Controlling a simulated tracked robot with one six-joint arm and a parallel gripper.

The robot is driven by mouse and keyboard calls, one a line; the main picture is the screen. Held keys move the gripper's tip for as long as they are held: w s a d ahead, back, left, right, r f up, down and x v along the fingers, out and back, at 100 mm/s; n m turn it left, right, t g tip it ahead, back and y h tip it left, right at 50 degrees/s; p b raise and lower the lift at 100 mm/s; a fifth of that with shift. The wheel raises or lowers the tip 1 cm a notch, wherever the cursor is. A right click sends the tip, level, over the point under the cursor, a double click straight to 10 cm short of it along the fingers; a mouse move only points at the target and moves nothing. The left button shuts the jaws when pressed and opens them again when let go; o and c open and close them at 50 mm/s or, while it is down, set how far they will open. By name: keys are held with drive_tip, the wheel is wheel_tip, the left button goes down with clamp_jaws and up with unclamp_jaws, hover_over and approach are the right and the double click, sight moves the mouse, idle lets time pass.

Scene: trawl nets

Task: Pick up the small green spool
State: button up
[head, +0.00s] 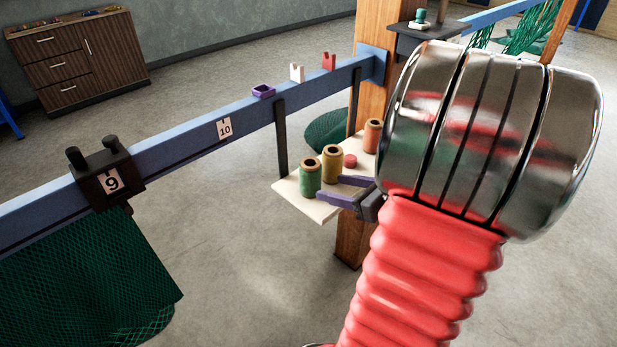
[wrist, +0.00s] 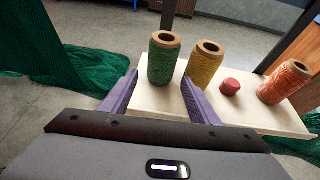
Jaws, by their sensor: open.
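A green spool (head: 310,178) with a brown core stands upright at the left end of a pale wooden shelf (head: 306,207). In the wrist view the green spool (wrist: 163,60) stands directly ahead, its base between the tips of my purple fingers. My gripper (head: 330,188) is open, with its fingers low over the shelf and apart on either side of the spool's base; I cannot tell whether either touches it. It also shows in the wrist view (wrist: 159,78). Another small green item (head: 421,15) sits on a dark shelf at the top right.
A yellow spool (wrist: 205,63) stands close right of the green one. A red round piece (wrist: 230,86) and a tilted-looking orange spool (wrist: 284,82) are farther right. Green netting (head: 85,280) hangs left.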

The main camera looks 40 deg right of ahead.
sight(317, 185)
drive_tip(key=x, duration=0.7)
drive_tip(key=shift+w+a+f, duration=0.1)
drive_tip(key=shift+w+f, duration=0.25)
drive_tip(key=shift+w, duration=0.4)
drive_tip(key=shift+w, duration=0.1)
drive_tip(key=shift+x, duration=2.5)
drive_tip(key=shift+r, duration=0.1)
drive_tip(key=shift+c, duration=0.2)
drive_tip(key=c, duration=0.8)
drive_tip(key=shift+r, duration=0.1)
